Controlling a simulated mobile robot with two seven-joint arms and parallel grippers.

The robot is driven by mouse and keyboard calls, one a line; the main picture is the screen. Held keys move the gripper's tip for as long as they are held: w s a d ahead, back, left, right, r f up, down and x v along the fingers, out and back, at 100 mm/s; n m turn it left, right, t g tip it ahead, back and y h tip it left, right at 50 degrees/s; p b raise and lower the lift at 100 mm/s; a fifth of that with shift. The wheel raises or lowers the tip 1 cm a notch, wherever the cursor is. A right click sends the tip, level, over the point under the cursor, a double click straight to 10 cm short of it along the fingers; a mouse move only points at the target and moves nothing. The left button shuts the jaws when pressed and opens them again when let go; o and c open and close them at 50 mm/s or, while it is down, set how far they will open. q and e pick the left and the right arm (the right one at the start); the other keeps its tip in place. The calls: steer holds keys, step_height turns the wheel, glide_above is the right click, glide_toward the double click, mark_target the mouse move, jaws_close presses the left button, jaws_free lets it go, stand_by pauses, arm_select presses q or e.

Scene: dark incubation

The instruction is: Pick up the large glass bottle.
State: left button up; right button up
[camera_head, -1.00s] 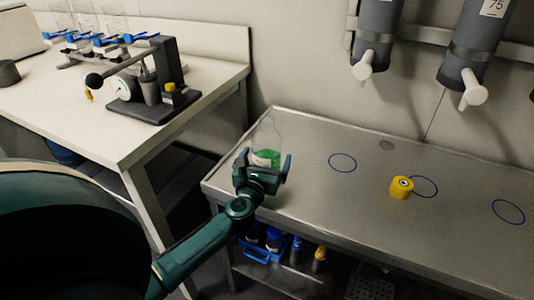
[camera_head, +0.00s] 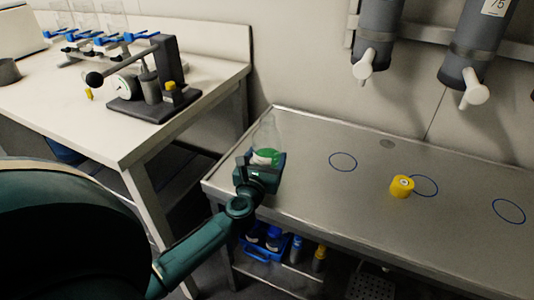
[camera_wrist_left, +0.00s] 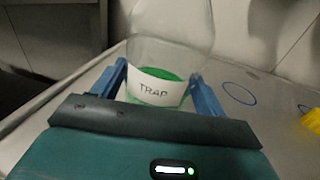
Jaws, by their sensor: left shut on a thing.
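The large glass bottle (camera_head: 266,136) is clear, with green liquid low in it and a white label. It stands upright at the left end of the steel bench (camera_head: 310,205). In the left wrist view the bottle (camera_wrist_left: 170,40) shows the label "TRAP", and its top is cut off. My left gripper (camera_head: 262,163) is shut on the bottle's lower part, with a blue finger on each side in the left wrist view (camera_wrist_left: 160,88). The gripper hides the bottle's base in the head view. My right gripper is not in view.
A yellow cap-like object (camera_head: 401,187) sits on the bench beside blue circles. Grey dispensers (camera_head: 376,35) hang on the wall above. A white table (camera_head: 130,130) with a gauge device (camera_head: 150,90) stands left. A blue caddy (camera_head: 262,246) is below the bench.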

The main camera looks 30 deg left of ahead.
mark_target(265, 127)
arm_select(q)
steer(key=shift+r, duration=0.2)
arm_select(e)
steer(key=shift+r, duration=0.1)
arm_select(q)
steer(key=shift+r+p, duration=0.35)
steer(key=shift+r, duration=0.05)
step_height(265, 127, up, 8)
steer(key=p, duration=0.4)
steer(key=shift+f, duration=0.15)
steer(key=shift+r+p, duration=0.35)
steer(key=shift+r, duration=0.25)
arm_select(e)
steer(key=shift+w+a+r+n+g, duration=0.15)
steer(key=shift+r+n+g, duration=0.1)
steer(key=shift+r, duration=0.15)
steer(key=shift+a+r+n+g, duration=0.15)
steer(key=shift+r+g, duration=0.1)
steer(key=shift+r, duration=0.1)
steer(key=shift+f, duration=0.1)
